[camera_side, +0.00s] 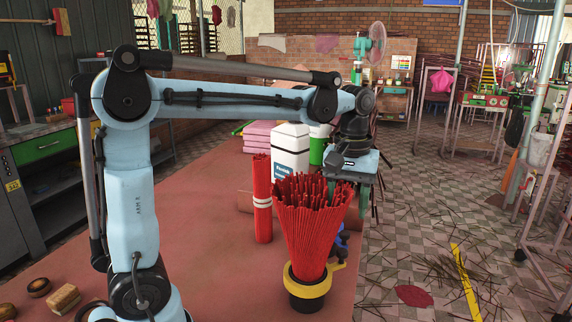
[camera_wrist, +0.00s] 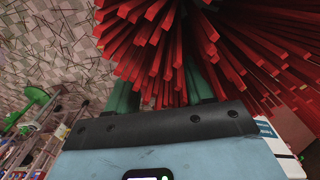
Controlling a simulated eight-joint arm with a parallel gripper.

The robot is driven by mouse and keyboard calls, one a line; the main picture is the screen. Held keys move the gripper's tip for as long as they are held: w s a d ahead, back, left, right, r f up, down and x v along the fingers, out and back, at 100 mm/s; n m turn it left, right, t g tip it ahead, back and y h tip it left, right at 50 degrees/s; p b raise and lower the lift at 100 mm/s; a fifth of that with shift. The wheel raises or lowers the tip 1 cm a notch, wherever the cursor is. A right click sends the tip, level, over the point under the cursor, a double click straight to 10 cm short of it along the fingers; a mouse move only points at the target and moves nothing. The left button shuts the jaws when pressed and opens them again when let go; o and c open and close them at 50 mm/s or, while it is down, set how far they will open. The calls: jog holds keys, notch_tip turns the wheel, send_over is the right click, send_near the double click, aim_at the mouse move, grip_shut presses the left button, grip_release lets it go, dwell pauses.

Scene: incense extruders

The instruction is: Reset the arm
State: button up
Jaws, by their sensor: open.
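My gripper (camera_side: 352,200) is at the right edge of the red surface, with its green fingers pointing down. It is open. It is close beside and behind the fanned top of a large bundle of red incense sticks (camera_side: 308,220). The bundle stands upright in a black pot with a yellow band (camera_side: 308,288). In the wrist view the stick ends (camera_wrist: 160,45) fill the top and hide parts of my gripper's fingers (camera_wrist: 165,90). I cannot tell whether the fingers touch any sticks.
A thinner banded red bundle (camera_side: 262,200) stands left of the pot. White containers (camera_side: 291,150) and pink stacked packs (camera_side: 262,138) are behind. A small blue object (camera_side: 342,240) is partly hidden by the big bundle. Loose sticks (camera_side: 450,275) litter the tiled floor; the surface's left part is mostly clear.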

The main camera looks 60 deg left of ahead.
aim_at(344, 252)
notch_tip(344, 252, down, 10)
jog(key=shift+r, duration=0.1)
dwell(0.4)
notch_tip(344, 252, up, 12)
notch_tip(344, 252, down, 12)
jog(key=shift+r, duration=0.1)
jog(key=shift+d+m, duration=0.25)
jog(key=shift+m, duration=0.05)
jog(key=shift+s+d+m, duration=0.1)
jog(key=shift+d+m, duration=0.45)
jog(key=shift+m, duration=0.25)
dwell(0.5)
jog(key=shift+o, duration=0.3)
